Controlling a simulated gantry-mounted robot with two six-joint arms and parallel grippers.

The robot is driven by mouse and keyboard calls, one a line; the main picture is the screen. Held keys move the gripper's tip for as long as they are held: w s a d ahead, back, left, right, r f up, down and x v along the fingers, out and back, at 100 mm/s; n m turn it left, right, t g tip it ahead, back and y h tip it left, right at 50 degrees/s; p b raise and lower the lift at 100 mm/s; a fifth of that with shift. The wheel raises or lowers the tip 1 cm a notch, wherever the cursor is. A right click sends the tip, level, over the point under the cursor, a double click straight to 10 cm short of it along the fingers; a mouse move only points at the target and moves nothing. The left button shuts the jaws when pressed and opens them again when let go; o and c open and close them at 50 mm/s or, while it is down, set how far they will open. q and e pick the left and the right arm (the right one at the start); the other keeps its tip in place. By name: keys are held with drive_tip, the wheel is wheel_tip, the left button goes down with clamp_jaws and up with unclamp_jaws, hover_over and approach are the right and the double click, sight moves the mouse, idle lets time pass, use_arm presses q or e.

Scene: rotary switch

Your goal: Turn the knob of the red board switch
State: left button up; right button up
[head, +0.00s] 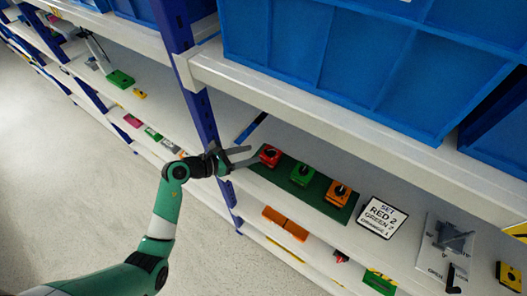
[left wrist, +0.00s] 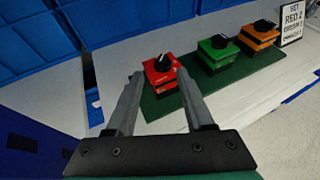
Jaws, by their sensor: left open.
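The red board switch (head: 269,155) is a red block with a black knob on top, at the left end of a dark green board (head: 320,202) on the shelf. In the left wrist view the red switch (left wrist: 160,74) shows beyond and between my fingertips, its black knob (left wrist: 162,63) bearing a white mark. My left gripper (head: 243,156) is open and empty, just left of the red switch. In the left wrist view its fingers (left wrist: 160,75) stand apart on either side of the switch; I cannot tell if they touch it. My right gripper is not in view.
A green switch (head: 305,174) and an orange switch (head: 338,193) share the board. A sign (head: 381,217) reading "SET RED 2 GREEN 2" stands to the right. A blue upright (head: 183,60) and the upper shelf edge (head: 300,105) with blue bins (head: 350,60) are close to the arm.

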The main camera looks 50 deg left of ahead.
sight(269, 150)
use_arm(q)
drive_tip(key=b+x, duration=0.1)
drive_tip(key=x, duration=0.5)
drive_tip(key=shift+w+d, duration=0.2)
drive_tip(key=shift+c, duration=0.3)
drive_tip(key=shift+f, duration=0.1)
clamp_jaws()
